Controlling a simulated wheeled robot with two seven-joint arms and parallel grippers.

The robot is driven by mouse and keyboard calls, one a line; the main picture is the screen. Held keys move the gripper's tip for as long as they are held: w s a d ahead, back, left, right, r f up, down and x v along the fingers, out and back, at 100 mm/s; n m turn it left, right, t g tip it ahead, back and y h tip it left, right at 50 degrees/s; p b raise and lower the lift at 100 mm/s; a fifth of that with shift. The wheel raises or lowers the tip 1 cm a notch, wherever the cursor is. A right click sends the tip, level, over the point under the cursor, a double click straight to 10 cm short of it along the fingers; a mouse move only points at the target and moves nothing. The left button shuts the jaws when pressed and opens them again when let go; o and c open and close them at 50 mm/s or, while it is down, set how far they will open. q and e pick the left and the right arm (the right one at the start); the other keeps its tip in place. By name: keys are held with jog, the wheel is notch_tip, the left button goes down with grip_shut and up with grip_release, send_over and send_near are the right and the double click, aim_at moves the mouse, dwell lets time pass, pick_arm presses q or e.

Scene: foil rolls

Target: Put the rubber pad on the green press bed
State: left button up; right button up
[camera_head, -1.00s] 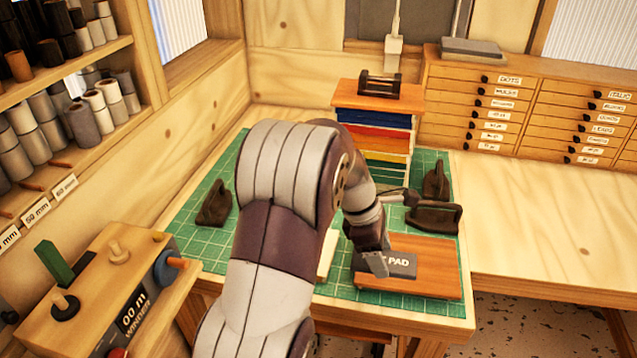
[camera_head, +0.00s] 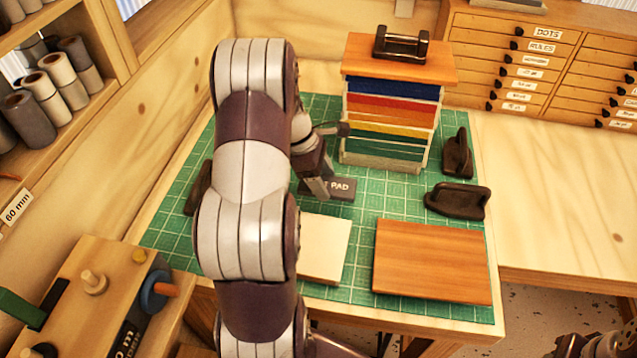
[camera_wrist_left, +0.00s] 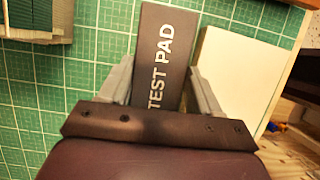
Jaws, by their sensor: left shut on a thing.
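The rubber pad (camera_head: 343,189) is a flat dark grey block lettered TEST PAD. It also shows in the wrist view (camera_wrist_left: 163,45), lying lengthwise between the two grey fingers. My left gripper (camera_head: 322,188) is shut on it, with one finger on each long side. The green press bed (camera_head: 392,204) is a green surface with a white grid; it fills much of the wrist view (camera_wrist_left: 60,75). The pad is over its middle, in front of the coloured stack. I cannot tell whether the pad touches it. My right gripper is not clearly seen.
A pale block (camera_head: 325,255) and an orange-brown wooden board (camera_head: 432,262) lie along the front of the bed. A stack of coloured layers (camera_head: 390,115) stands behind the pad. Dark handled blocks (camera_head: 458,201) sit at right. A winder (camera_head: 100,290) stands at front left.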

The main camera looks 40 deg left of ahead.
pick_arm(q)
jog(key=shift+w+a+f, duration=0.1)
jog(key=shift+a+f, duration=0.7)
jog(key=shift+a, duration=0.2)
jog(key=f, duration=0.3)
jog(key=shift+s+d+p, duration=0.25)
jog(key=shift+d+p, duration=0.1)
jog(key=shift+d, duration=0.05)
jog(key=shift+w+a+f, duration=0.15)
jog(key=shift+a+f, duration=0.05)
jog(key=shift+f, duration=0.15)
jog(key=o, duration=1.1)
jog(key=shift+r, duration=0.1)
jog(key=shift+d, duration=0.15)
pick_arm(e)
jog(key=shift+r, duration=0.35)
jog(key=shift+w, duration=0.1)
